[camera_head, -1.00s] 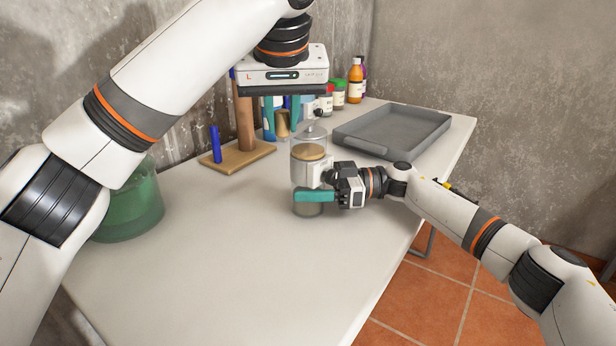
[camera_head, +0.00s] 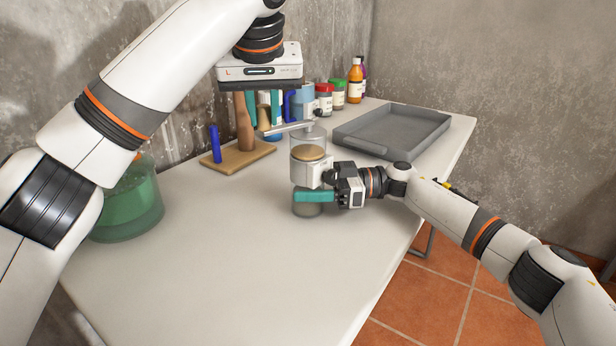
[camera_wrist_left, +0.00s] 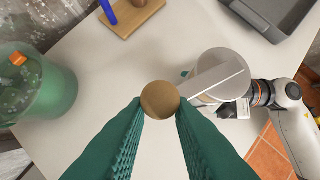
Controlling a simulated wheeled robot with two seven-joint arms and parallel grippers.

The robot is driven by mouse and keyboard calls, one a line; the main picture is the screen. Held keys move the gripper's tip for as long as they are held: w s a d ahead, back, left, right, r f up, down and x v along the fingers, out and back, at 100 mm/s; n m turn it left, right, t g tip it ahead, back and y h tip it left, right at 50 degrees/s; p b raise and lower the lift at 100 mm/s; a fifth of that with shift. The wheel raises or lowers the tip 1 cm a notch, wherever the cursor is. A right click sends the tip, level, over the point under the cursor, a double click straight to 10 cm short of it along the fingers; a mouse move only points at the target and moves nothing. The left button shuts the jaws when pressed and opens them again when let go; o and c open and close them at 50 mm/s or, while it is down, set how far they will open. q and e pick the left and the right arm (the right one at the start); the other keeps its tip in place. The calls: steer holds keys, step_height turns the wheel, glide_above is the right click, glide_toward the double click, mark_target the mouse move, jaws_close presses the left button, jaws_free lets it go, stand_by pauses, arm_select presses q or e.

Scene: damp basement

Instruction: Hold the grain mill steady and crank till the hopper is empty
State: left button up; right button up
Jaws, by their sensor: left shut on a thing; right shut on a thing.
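The grain mill (camera_head: 307,174) stands upright on the pale table, with a clear hopper on top and a glass base below. Tan grain (camera_head: 308,152) shows in the hopper. A metal crank arm (camera_head: 290,128) reaches left from the mill's top to a tan knob (camera_wrist_left: 160,99). My left gripper (camera_head: 264,117) points down and is shut on this knob, with a teal finger on each side of it in the left wrist view. My right gripper (camera_head: 312,196) comes in from the right and is shut on the mill's body, low down. Its far finger is partly hidden.
A wooden stand (camera_head: 232,159) with a blue peg and a brown peg is left of the mill. A grey tray (camera_head: 435,140) lies behind right. Jars and bottles (camera_head: 354,82) stand at the back. A green container (camera_head: 130,208) is at left. The table front is clear.

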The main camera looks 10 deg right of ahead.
arm_select(q)
steer(key=shift+a, duration=0.1)
steer(key=shift+w+a, duration=0.25)
steer(key=shift+w, duration=0.8)
steer(key=shift+w+a, duration=0.2)
steer(key=shift+w, duration=0.85)
steer(key=shift+w+d, duration=0.25)
steer(key=shift+w, duration=0.4)
steer(key=shift+w+d, duration=0.2)
steer(key=shift+w, duration=0.5)
steer(key=shift+w+d, duration=0.25)
steer(key=shift+w, duration=0.4)
steer(key=shift+s, duration=0.1)
steer(key=shift+s, duration=0.25)
steer(key=shift+s+a, duration=0.2)
steer(key=shift+s, duration=0.7)
steer(key=shift+s+a, duration=0.2)
steer(key=shift+s, duration=0.7)
